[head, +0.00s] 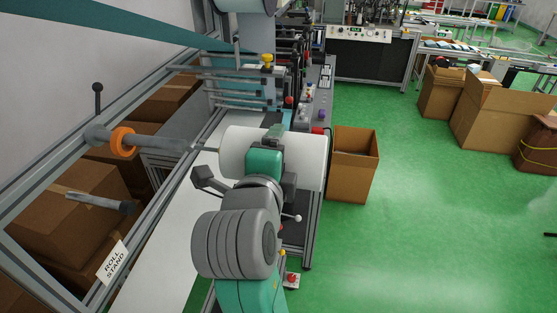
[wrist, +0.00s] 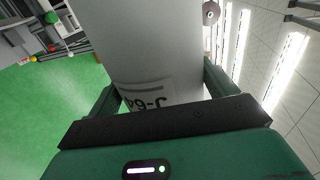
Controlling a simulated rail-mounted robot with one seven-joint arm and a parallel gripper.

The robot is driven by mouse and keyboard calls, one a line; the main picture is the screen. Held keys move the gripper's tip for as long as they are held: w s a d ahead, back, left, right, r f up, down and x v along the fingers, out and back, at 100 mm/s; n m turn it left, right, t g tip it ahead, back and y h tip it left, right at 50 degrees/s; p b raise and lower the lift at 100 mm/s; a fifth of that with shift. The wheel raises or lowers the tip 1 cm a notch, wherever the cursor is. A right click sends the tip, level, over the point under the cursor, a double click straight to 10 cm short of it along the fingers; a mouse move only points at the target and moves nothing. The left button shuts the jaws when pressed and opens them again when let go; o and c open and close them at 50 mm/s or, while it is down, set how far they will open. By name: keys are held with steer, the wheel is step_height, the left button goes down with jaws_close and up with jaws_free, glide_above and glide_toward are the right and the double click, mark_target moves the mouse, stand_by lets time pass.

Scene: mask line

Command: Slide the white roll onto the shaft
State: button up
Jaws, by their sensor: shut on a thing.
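The white roll (head: 306,162) is held level in the air above the white web, its left end toward the shaft. In the wrist view the roll (wrist: 145,40) fills the space between the fingers, with dark print upside down on it. My gripper (head: 265,160) is shut on the roll near its middle; its fingers also show in the wrist view (wrist: 160,92). The grey shaft (head: 165,144), with an orange collar (head: 122,140), juts from the roll stand. Its thin right tip is close to the roll's left end; I cannot tell whether it is inside.
The roll stand's frame (head: 150,258) runs along the left, with a sign (head: 113,262). Cardboard boxes (head: 70,215) sit behind it. An open box (head: 352,180) stands just right of the roll. The machine (head: 290,70) rises beyond.

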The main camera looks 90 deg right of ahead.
mark_target(170, 147)
steer(key=shift+w+d+b, duration=0.15)
steer(key=shift+w+b, duration=0.2)
steer(key=shift+w, duration=0.9)
steer(key=shift+w+d+b, duration=0.15)
steer(key=shift+w+b, duration=0.2)
steer(key=shift+w, duration=0.9)
steer(key=shift+w+d+b, duration=0.15)
steer(key=shift+w+b, duration=0.2)
steer(key=shift+w, duration=0.9)
steer(key=shift+w+d+b, duration=0.15)
steer(key=shift+w+b, duration=0.15)
steer(key=shift+w, duration=0.9)
steer(key=shift+w+d+b, duration=0.15)
steer(key=shift+w+b, duration=0.15)
steer(key=shift+w, duration=0.95)
steer(key=shift+w+d+b, duration=0.15)
steer(key=shift+w+b, duration=0.15)
steer(key=shift+w, duration=0.95)
steer(key=shift+w+d, duration=0.1)
steer(key=shift+w, duration=0.7)
steer(key=shift+w+d+b, duration=0.2)
steer(key=shift+w+b, duration=0.2)
steer(key=shift+w, duration=1.25)
